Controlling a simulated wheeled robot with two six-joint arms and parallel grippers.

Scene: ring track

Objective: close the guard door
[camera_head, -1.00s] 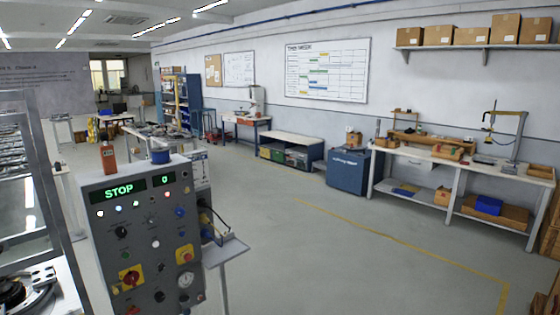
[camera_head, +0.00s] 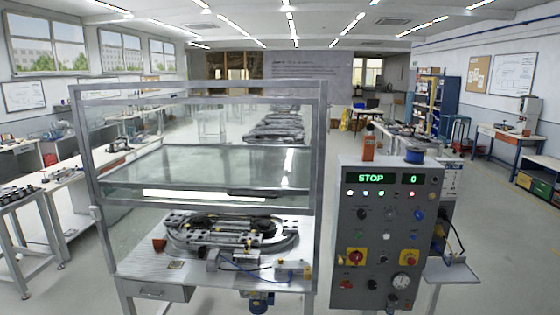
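The guard door (camera_head: 215,145) is a clear panel in a grey metal frame at the front of the ring track station. Its lower rail (camera_head: 285,199) looks to sit about halfway up the frame, with a long white strip along it. The space below it looks open, and the ring track (camera_head: 235,232) shows there on the metal table. A small fitting (camera_head: 95,213) is on the left post. Neither of my grippers is in view.
A grey control panel (camera_head: 385,235) reading STOP and 0 stands right beside the station, with a small shelf (camera_head: 452,270) on its right side. Workbenches (camera_head: 75,195) stand to the left.

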